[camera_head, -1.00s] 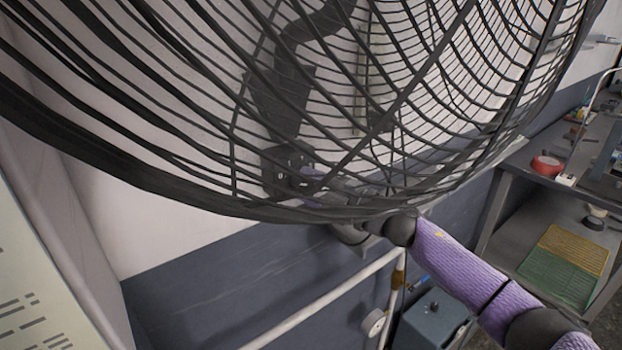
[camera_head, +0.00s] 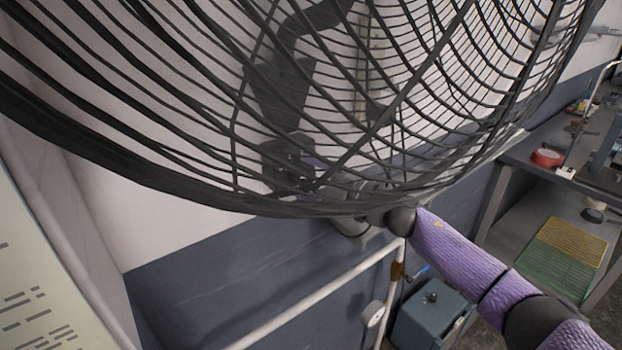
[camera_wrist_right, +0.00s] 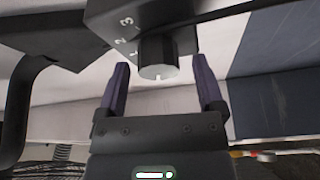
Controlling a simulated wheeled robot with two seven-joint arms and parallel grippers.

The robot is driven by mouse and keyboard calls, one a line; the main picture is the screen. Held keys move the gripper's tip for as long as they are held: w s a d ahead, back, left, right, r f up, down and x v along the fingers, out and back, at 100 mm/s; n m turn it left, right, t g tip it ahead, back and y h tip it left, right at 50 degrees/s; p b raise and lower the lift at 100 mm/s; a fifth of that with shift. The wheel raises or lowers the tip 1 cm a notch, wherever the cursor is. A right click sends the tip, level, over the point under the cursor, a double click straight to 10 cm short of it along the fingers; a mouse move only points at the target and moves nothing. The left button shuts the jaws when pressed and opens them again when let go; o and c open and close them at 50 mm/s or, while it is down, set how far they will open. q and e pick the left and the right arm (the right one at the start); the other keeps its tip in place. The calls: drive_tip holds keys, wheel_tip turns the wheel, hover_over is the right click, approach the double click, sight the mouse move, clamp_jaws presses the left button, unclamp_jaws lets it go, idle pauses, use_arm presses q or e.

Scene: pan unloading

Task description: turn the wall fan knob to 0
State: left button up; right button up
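The fan knob (camera_wrist_right: 158,55) is a dark grey cylinder under a dark control box (camera_wrist_right: 165,14) in the right wrist view. A short white mark shows on the knob's end face, and the digits 1, 2 and 3 show on the box to its left. I cannot see a 0. My right gripper (camera_wrist_right: 160,68) is open, with its purple fingers on either side of the knob and gaps showing. In the head view, my right gripper (camera_head: 305,162) is partly hidden behind the wall fan's cage (camera_head: 150,182). My left gripper is out of view.
The big fan cage fills most of the head view, over my right arm. A white pipe (camera_head: 320,293) runs below it along the wall. A grey-blue box (camera_head: 432,312) stands below, and a workbench (camera_head: 520,150) is at the right.

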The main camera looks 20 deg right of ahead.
drive_tip(key=r+b+v, duration=0.1)
drive_tip(key=v, duration=0.9)
drive_tip(key=shift+f, duration=0.35)
